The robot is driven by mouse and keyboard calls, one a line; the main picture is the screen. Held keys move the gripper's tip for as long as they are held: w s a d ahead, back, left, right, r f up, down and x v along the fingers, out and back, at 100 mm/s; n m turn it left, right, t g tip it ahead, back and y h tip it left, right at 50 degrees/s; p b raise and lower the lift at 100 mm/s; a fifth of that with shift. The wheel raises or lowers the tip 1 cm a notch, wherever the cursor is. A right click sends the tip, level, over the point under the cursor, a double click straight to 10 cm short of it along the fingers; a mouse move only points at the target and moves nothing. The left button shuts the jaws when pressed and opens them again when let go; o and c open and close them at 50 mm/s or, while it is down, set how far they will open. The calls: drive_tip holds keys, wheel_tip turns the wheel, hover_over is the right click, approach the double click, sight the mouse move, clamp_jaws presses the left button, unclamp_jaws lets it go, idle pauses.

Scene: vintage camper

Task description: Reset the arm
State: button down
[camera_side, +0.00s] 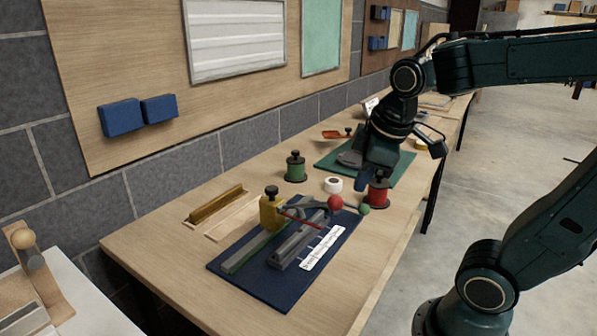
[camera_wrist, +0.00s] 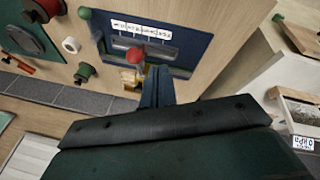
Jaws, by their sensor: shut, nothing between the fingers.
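My gripper (camera_side: 370,168) hangs from the dark green arm above the wooden bench, pointing down, just left of a red spool (camera_side: 379,190). Its fingers are shut and empty. In the wrist view the closed fingers (camera_wrist: 158,82) point toward the blue mat, with the dark gripper body filling the lower part. I cannot tell how high the fingertips are above the bench.
A green spool (camera_side: 295,167), a white tape roll (camera_side: 333,185) and a green mat (camera_side: 398,172) are nearby. The bench's front right is clear.

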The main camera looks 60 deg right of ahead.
drive_tip(key=s+a+m+t+y, duration=0.1)
drive_tip(key=s+a+m, duration=0.3)
drive_tip(key=s, duration=0.2)
drive_tip(key=shift+a+r+t, duration=0.2)
drive_tip(key=shift+a+t, duration=0.1)
